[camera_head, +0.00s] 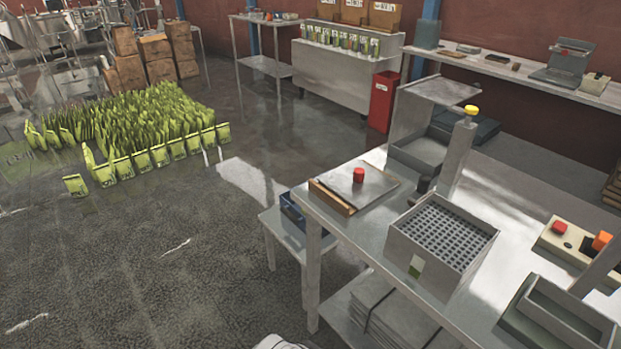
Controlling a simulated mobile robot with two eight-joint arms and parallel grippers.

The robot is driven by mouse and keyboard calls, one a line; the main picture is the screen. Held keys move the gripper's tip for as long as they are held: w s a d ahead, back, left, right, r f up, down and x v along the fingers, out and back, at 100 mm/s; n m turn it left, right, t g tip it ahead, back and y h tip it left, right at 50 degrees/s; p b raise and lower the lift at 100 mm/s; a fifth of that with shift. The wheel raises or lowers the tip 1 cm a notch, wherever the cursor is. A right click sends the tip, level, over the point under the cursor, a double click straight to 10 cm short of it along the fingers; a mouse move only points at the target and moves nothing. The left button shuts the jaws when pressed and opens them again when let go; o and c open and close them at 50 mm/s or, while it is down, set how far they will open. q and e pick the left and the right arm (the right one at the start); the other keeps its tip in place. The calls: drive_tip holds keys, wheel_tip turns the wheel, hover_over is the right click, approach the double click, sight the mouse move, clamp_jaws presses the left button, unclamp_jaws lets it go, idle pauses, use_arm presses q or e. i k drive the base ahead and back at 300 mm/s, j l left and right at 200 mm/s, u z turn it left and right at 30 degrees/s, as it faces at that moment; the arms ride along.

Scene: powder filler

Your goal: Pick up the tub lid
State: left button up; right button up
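A flat grey plate with a red knob (358,175) on top lies at the left end of the metal worktable (400,285). It looks like the tub lid, though I cannot tell for sure. A brown wooden strip (332,197) runs along its front left edge. An open-topped grey box (440,240) with a grid inside and a green and white label stands to its right on the same table. Neither of my grippers is in view.
A post with a yellow cap (471,111) and a metal bin (419,152) stand behind the box. A control box with red and orange buttons (580,240) is at right. Green pouches (150,125) cover the floor at left. The floor in front is clear.

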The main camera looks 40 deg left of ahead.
sight(357, 182)
drive_tip(key=i+l+u, duration=0.1)
drive_tip(key=u, duration=0.9)
drive_tip(key=i+j+z, duration=0.35)
drive_tip(key=k, duration=0.1)
